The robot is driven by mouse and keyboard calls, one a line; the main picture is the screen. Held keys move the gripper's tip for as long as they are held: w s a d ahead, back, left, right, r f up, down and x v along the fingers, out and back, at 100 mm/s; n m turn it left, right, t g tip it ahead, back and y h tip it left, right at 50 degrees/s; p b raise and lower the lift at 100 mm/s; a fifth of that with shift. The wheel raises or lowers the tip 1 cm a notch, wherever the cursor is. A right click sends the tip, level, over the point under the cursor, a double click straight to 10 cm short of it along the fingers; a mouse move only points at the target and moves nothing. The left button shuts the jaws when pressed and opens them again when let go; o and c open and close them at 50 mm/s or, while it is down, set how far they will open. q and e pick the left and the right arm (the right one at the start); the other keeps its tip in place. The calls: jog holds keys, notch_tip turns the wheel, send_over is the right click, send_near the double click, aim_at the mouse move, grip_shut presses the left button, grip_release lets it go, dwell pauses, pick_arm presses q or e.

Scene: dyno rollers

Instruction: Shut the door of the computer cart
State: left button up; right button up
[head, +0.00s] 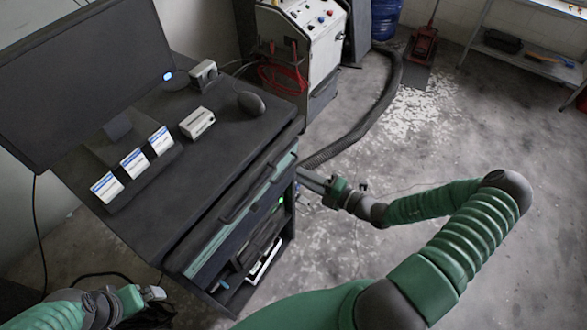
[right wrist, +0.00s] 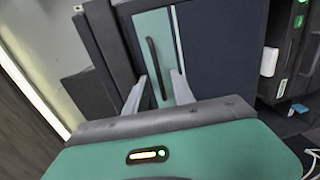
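The computer cart (head: 225,200) stands at left-centre in the head view, its lower front open on lit shelves. In the right wrist view, a teal and dark panel (right wrist: 215,50), apparently the door, carries a long black handle (right wrist: 152,68). My right gripper (head: 308,181) is beside the cart's right front edge. Its two grey fingers (right wrist: 160,88) are spread, one on each side of the handle's lower end; I cannot tell whether they touch it. The door is hard to make out in the head view. My left gripper (head: 152,293) is low at left, away from the cart front, its fingers unclear.
A monitor (head: 85,75), a mouse (head: 251,103) and small boxes (head: 197,122) are on the cart top. A white machine (head: 310,40) with a thick dark hose (head: 370,120) stands behind. The concrete floor (head: 450,135) at right is mostly clear.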

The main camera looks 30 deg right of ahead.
jog(key=x, duration=0.4)
jog(key=shift+a+r, duration=0.1)
jog(key=shift+a, duration=0.15)
jog(key=shift+w+d, duration=0.1)
jog(key=shift+d, duration=0.15)
jog(key=c, duration=0.4)
jog(key=shift+a, duration=0.1)
grip_shut()
jog(key=shift+a, duration=0.1)
